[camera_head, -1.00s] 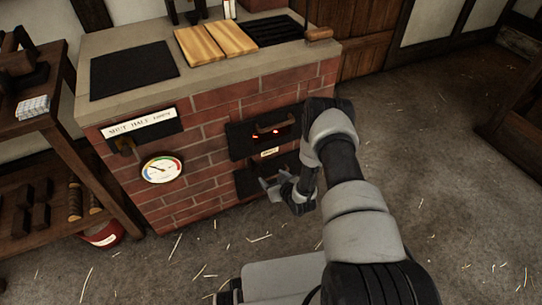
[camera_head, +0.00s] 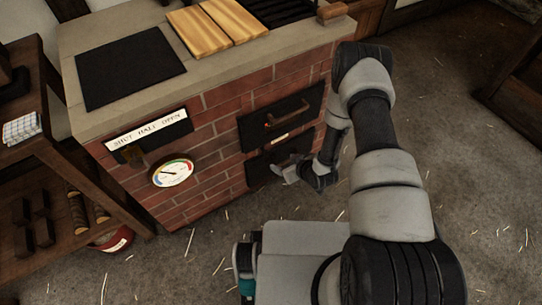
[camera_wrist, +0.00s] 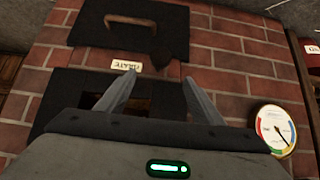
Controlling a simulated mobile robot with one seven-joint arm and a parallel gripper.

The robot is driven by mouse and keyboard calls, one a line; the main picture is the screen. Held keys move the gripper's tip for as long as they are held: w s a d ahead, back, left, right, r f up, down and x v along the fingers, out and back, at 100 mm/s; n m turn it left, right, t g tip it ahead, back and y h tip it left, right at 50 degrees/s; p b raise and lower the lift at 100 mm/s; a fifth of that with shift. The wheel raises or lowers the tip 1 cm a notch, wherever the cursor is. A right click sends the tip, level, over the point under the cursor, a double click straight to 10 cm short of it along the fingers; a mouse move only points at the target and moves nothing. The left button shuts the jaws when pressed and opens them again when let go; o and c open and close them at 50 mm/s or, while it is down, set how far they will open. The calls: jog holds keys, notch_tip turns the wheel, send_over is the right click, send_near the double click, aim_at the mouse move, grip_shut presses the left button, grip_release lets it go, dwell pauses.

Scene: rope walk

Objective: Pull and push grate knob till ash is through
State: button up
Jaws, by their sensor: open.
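The brick stove (camera_head: 215,130) has an upper dark door (camera_head: 283,117) with a bar handle and a lower dark door (camera_head: 262,166). A small white label sits between them; in the wrist view, which is upside down, this label (camera_wrist: 126,65) reads GRATE. A dark rounded knob (camera_wrist: 172,56) shows beside the label there. My gripper (camera_head: 285,170) is in front of the lower door in the head view. In the wrist view my gripper (camera_wrist: 159,76) is open, with the knob beyond the space between its fingertips. It appears empty. No ash is visible.
A round gauge (camera_head: 172,173) and a SHUT HALF OPEN plate (camera_head: 148,134) are on the stove front. A dark wooden shelf (camera_head: 75,170) stands left, with a red bucket (camera_head: 117,240) by it. The straw-strewn floor on the right is clear.

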aim_at(271, 158)
jog(key=b+x, duration=0.5)
jog(key=x, duration=1)
jog(key=shift+w+a+f, duration=0.15)
jog(key=shift+w+f, duration=0.1)
jog(key=shift+w, duration=0.05)
